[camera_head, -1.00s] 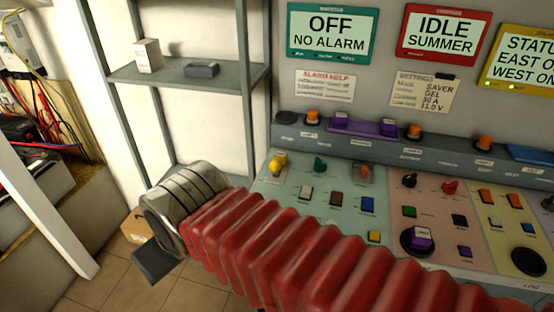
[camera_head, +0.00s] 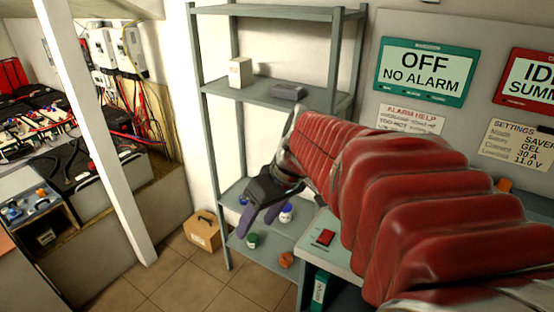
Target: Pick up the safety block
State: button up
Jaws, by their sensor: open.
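No object in view is plainly marked as the safety block, and I cannot tell which one it is. A dark grey block (camera_head: 288,92) lies on the upper-middle shelf, beside an upright white box (camera_head: 240,72). A red block or switch (camera_head: 325,237) sits on the pale console corner. My gripper (camera_head: 258,221) points down with its dark purple fingers apart and nothing seen between them. It appears in front of the lower shelves, below the grey block in the picture. My red-sleeved arm hides much of the console.
The grey shelf unit (camera_head: 206,130) holds small bottles (camera_head: 286,213) and a round orange-brown thing (camera_head: 286,259) low down. A cardboard box (camera_head: 202,231) stands on the tiled floor beside it. A white post (camera_head: 92,120) and battery benches are at left. Floor in front is clear.

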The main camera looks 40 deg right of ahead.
jog(key=w+d+f+n+t+y, duration=0.1)
jog(key=w+d+t, duration=0.1)
jog(key=d, duration=0.8)
jog(key=w+d+f+t+y, duration=0.1)
jog(key=d+f+y, duration=0.1)
jog(key=d, duration=0.9)
jog(key=s+d+f+t, duration=0.1)
jog(key=s+d+t, duration=0.1)
jog(key=d, duration=0.5)
jog(key=s+d+f+t+h, duration=0.1)
jog(key=s+d+f+t, duration=0.1)
jog(key=s+d, duration=0.2)
jog(key=s+d+f+n+t, duration=0.1)
jog(key=s+d+t, duration=0.1)
jog(key=d, duration=0.8)
jog(key=shift+s+d+f+h, duration=0.3)
jog(key=shift+s+d+f, duration=0.1)
jog(key=shift+s, duration=0.2)
jog(key=shift+w, duration=0.1)
jog(key=x, duration=0.7)
jog(key=shift+w+a, duration=0.1)
jog(key=shift+w, duration=0.15)
jog(key=shift+w+a+f, duration=0.1)
jog(key=shift+w+f, duration=0.1)
jog(key=shift+w, duration=0.25)
